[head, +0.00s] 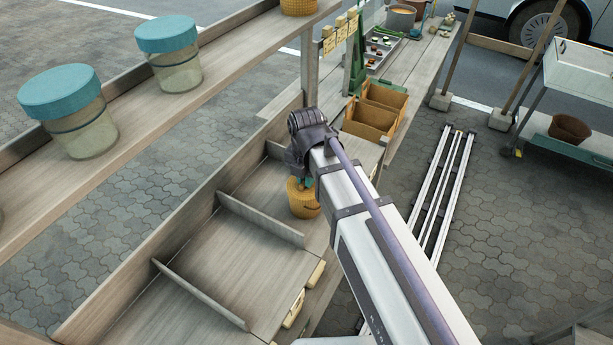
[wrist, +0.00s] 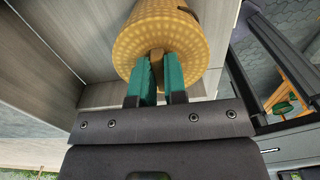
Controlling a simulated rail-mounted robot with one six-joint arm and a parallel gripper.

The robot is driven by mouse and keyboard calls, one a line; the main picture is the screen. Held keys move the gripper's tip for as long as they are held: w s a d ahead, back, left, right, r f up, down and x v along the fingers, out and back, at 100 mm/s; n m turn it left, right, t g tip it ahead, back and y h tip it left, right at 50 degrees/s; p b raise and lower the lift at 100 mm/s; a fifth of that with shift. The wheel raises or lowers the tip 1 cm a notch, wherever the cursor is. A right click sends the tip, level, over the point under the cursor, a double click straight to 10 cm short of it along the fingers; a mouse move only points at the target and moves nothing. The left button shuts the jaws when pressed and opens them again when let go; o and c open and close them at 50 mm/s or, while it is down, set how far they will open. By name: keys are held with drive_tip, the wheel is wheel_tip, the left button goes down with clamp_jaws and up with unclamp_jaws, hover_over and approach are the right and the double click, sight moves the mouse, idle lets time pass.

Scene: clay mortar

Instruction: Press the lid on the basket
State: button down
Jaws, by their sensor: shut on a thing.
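A round yellow woven basket (head: 303,203) stands in a bay of the wooden shelf, below my gripper (head: 304,183) in the head view. In the wrist view the woven basket (wrist: 185,22) fills the top middle, with a dark opening on its side. Its round lid (wrist: 135,58) faces the camera and has a brown knob (wrist: 157,58). My gripper's teal fingers (wrist: 160,80) are on both sides of the knob, shut on it. The lid appears to lie on the basket; I cannot tell whether any gap is left along the rim.
Low wooden dividers (head: 262,219) rise beside the basket. Jars with teal lids (head: 168,35) and another yellow basket (head: 298,6) stand on the upper shelf at the left. Wooden boxes (head: 370,120) stand behind my gripper. Metal rails (head: 447,190) run along the paving at the right.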

drive_tip(key=c, duration=0.6)
unclamp_jaws()
wheel_tip(320, 180, up, 6)
drive_tip(key=p, duration=0.6)
drive_tip(key=shift+r, duration=0.1)
drive_tip(key=shift+c, duration=0.2)
clamp_jaws()
idle(0.5)
